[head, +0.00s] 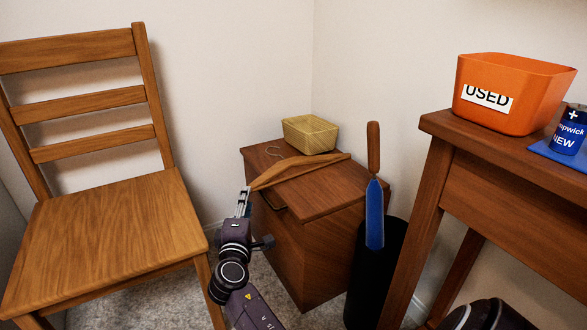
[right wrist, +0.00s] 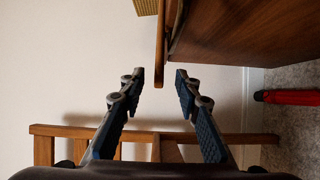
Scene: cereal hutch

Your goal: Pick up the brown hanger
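The brown wooden hanger (head: 300,168) lies on top of the small wooden cabinet (head: 325,265), with its metal hook toward the back left. Its left end sticks out past the cabinet's left edge. My right gripper (head: 243,203) is at that overhanging end. In the right wrist view, my right gripper (right wrist: 160,76) is open. The hanger's end (right wrist: 161,45) reaches down between the two fingertips, with a gap on each side. My left gripper is not in view.
A yellow basket (head: 310,134) sits behind the hanger on the cabinet. A wooden chair (head: 110,230) stands left. An orange bin (head: 530,90) is on the right table. A red object (right wrist: 288,97) lies on the carpet.

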